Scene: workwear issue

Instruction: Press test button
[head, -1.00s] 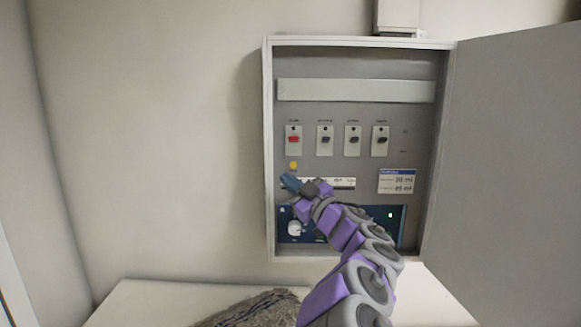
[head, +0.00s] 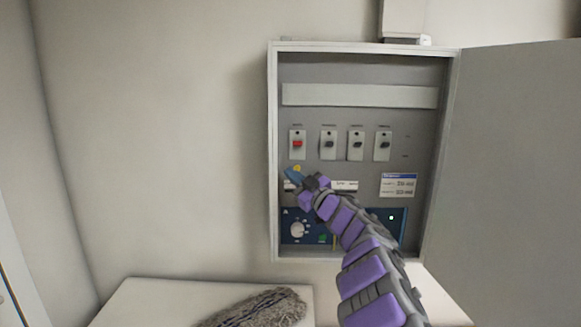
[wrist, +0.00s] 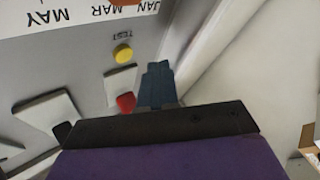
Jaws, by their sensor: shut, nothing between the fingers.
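The yellow test button (head: 297,168) sits below the red switch (head: 297,144) on the grey panel. In the wrist view the yellow button (wrist: 122,54) shows in full, with the word TEST beside it. My gripper (head: 292,174) is shut and empty, its blue fingertips just below the yellow button in the head view and covering part of it. In the wrist view the shut fingertips (wrist: 157,70) are to the right of the button, with a visible gap in the picture. Whether they touch the panel is hard to tell.
The panel is in an open wall cabinet (head: 273,150) with its door (head: 515,150) swung right. Three dark switches (head: 356,145) line up beside the red one. A blue unit with a white knob (head: 298,229) is below.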

